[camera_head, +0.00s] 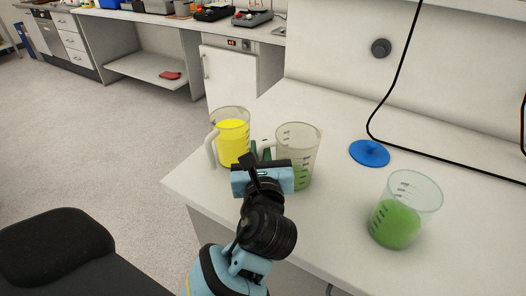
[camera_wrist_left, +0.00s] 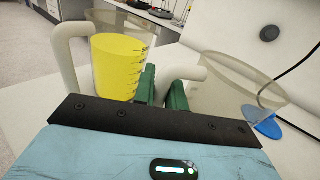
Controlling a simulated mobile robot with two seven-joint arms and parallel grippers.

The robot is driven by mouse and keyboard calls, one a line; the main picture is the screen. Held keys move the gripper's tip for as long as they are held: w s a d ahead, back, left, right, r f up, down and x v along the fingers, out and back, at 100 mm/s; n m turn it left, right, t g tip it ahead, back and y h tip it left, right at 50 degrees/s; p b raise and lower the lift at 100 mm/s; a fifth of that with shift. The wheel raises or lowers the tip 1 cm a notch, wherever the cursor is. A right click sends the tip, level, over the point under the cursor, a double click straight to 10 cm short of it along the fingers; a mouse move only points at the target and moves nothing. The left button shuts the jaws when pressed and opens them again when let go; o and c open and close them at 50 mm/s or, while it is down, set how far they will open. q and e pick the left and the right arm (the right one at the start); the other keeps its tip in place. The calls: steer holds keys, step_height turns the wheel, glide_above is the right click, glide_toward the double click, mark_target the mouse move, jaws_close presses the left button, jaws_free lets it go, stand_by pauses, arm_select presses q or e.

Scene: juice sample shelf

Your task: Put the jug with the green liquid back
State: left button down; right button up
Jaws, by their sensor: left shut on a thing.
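A clear jug with a little green liquid (camera_head: 302,177) stands near the table's left edge, upright, its handle facing left. My left gripper (camera_head: 262,151) is shut on this jug's handle, which shows between the green fingers in the wrist view (camera_wrist_left: 185,74). The jug's clear wall (camera_wrist_left: 228,88) is right of the fingers there; its lower part is hidden by my gripper. I cannot tell whether its base touches the table. A clear beaker of green liquid (camera_head: 398,222), with no handle visible, stands further right. My right gripper is not in view.
A jug of yellow liquid (camera_head: 232,143) stands close on the left of the held jug; it also shows in the wrist view (camera_wrist_left: 117,72). A blue disc (camera_head: 369,153) lies behind on the white table (camera_head: 345,215). A black cable runs down the wall panel. A dark chair is at lower left.

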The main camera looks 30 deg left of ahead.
arm_select(q)
steer(key=shift+f, duration=0.1)
steer(key=shift+s+d+r, duration=0.1)
steer(key=shift+r, duration=0.1)
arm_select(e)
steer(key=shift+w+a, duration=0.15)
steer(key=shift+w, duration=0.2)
arm_select(q)
steer(key=shift+f, duration=0.15)
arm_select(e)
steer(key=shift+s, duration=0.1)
arm_select(q)
steer(key=c, duration=1.5)
jaws_free()
steer(key=shift+o, duration=0.2)
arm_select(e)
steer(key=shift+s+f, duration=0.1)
